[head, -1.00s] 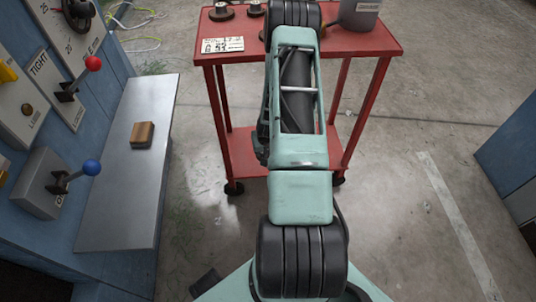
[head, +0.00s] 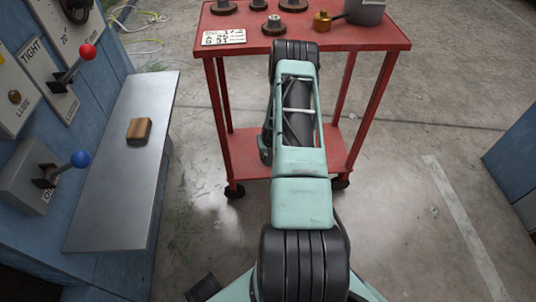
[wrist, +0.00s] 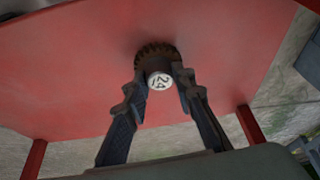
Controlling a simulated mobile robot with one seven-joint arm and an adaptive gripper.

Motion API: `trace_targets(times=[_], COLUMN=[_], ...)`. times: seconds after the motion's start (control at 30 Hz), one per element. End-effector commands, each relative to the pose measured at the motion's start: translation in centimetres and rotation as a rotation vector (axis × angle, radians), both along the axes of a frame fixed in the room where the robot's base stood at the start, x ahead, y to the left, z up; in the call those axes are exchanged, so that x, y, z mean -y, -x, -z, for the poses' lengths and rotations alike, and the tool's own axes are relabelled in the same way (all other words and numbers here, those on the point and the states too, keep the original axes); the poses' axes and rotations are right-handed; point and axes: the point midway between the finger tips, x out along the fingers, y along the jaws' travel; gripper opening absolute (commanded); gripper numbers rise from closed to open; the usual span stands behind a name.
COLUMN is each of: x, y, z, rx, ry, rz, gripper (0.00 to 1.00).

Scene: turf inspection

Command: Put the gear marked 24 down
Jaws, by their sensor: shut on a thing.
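In the wrist view, my gripper (wrist: 160,80) is shut on the pale hub of a dark toothed gear (wrist: 157,54). The hub's face has dark digits, turned and small, that look like 24. A red surface lies behind the gear; I cannot tell if the gear touches it.
A white card with writing (head: 224,37) lies at the cart's left front. A brass pot (head: 322,21) and a grey container (head: 364,11) stand at the right. A metal shelf (head: 115,190) with a wooden block (head: 139,131) and levers are at left.

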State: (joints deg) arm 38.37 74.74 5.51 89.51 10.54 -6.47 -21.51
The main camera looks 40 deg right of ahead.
Motion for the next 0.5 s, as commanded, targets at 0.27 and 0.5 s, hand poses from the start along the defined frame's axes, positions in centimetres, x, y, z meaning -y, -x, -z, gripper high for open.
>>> trace_targets(times=[0.27, 0.5], x=[-0.03, -0.03], y=[0.03, 0.03], z=[0.21, 0.2], rx=[-0.001, 0.0], ry=[0.0, 0.0], rz=[0.0, 0.0], gripper=[0.35, 0.41])
